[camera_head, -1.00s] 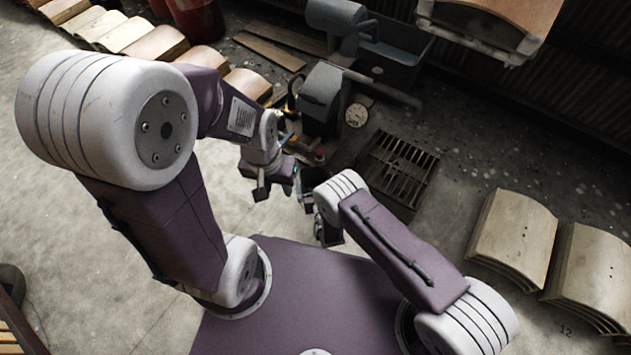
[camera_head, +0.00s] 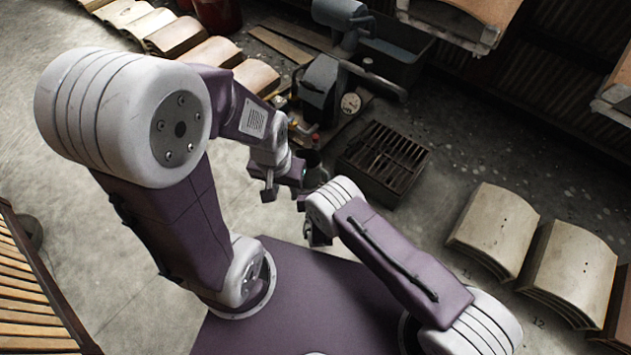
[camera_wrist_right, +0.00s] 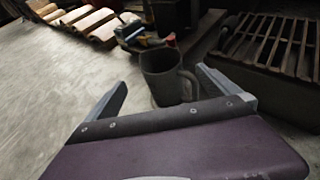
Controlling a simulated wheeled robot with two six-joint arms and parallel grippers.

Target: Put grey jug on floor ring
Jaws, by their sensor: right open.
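The grey jug (camera_wrist_right: 165,78) stands upright on the floor in the right wrist view, its mouth open and its handle on the right. My right gripper (camera_wrist_right: 161,80) is open, with its fingers pointing toward the jug, which shows between them. In the head view my right gripper (camera_head: 318,234) is low in the middle, mostly hidden by its own wrist. A dark part of the jug (camera_head: 313,160) shows there behind my left wrist. My left gripper (camera_head: 284,194) appears open and empty, near the jug. I cannot make out a floor ring.
A black grated box (camera_head: 385,160) stands right of the jug. A grey machine (camera_head: 322,82) stands behind it. Stacks of curved tiles (camera_head: 495,228) lie at right and upper left. A hanging load (camera_head: 465,20) is overhead. Wooden slats (camera_head: 30,290) edge the left; the floor between is clear.

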